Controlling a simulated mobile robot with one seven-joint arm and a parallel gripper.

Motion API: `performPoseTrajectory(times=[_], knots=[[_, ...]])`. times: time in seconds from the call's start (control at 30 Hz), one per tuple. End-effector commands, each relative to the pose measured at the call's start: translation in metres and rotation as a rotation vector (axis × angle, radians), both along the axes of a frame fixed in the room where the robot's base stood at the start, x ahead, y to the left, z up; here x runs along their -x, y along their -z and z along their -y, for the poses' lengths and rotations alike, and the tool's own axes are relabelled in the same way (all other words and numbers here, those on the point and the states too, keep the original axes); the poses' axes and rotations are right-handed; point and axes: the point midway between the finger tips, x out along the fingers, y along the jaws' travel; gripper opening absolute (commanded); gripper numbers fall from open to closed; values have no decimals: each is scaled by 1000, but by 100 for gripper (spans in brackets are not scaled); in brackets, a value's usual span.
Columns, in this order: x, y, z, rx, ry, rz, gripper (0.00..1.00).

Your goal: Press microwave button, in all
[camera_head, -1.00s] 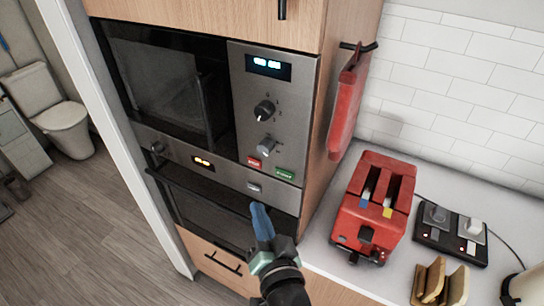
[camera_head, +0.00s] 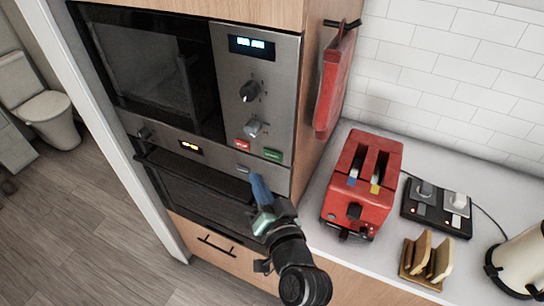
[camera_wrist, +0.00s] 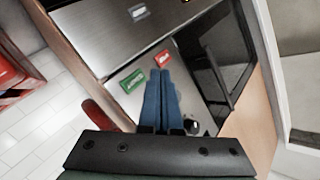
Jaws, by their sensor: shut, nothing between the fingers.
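The built-in microwave (camera_head: 150,75) has a dark glass door and a steel control panel at its right, with a lit display and two knobs. A red button (camera_head: 242,145) and a green button (camera_head: 272,154) sit low on that panel. In the wrist view, the red button (camera_wrist: 165,60) is just beyond my fingertips, and the green button (camera_wrist: 132,81) is to their left. My gripper (camera_head: 254,177) has blue fingers held together and empty. It is in front of the steel strip below the buttons in the head view. I cannot tell whether the tips touch anything.
An oven (camera_head: 195,190) with a small silver button is below the microwave. A red cloth (camera_head: 332,85) hangs on the cabinet side. A red toaster (camera_head: 362,190), a switch plate (camera_head: 437,207), a toast rack (camera_head: 427,262) and a kettle (camera_head: 520,262) stand on the counter at the right.

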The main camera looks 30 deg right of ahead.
Motion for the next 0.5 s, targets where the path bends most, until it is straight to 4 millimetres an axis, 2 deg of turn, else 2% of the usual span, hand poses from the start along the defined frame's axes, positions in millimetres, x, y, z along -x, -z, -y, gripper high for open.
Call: performPoseTrajectory(times=[0.2,0.5], knots=[[-18,2,23,2,0,1,0],[-28,0,35,1,0,0,0]])
